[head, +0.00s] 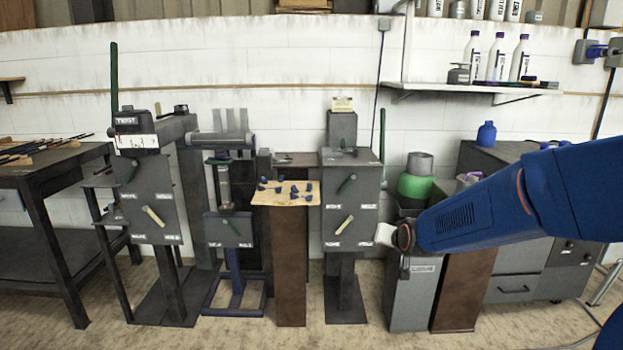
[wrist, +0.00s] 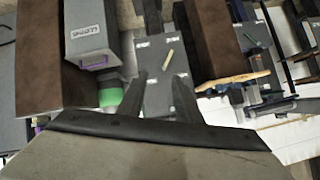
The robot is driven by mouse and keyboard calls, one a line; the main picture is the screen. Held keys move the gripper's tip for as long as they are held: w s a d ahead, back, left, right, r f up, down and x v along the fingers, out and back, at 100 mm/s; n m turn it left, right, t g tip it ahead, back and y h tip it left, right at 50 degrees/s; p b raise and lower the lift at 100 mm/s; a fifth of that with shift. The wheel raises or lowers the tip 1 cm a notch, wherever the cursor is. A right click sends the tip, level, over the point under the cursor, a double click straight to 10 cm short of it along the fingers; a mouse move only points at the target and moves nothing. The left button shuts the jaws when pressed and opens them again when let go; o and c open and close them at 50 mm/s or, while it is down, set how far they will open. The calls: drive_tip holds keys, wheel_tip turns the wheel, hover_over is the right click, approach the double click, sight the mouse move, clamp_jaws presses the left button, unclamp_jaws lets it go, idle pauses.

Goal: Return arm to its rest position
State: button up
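My blue arm reaches in from the right edge of the head view, and its end hangs in front of the grey bin and beside the middle grey machine (head: 352,185). My gripper shows in the wrist view (wrist: 160,86) with its two dark fingers spread apart and nothing visible between them. Beyond the fingers, the machine's grey panel and a beige lever (wrist: 168,59) show in the wrist view. The beige lever is tilted on the panel's lower part in the head view (head: 344,226). The fingers are too small to make out in the head view.
A grey bin (head: 412,295) with a green round object (head: 414,187) above it stands below my arm. A brown pedestal (head: 291,265) bears a board with small blue pieces. A grey cabinet (head: 515,289) stands at right. A shelf (head: 470,90) holds bottles. Open floor lies in front.

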drive_tip(key=s+d+n+g, duration=0.1)
drive_tip(key=s+d+g, duration=0.2)
drive_tip(key=s, duration=1.7)
drive_tip(key=s+d+r+n+g+h, duration=0.1)
drive_tip(key=s+d+n+g, duration=0.1)
drive_tip(key=s, duration=1.8)
drive_tip(key=shift+s+d+g, duration=0.35)
drive_tip(key=shift+d+g, duration=0.35)
drive_tip(key=shift+d, duration=0.5)
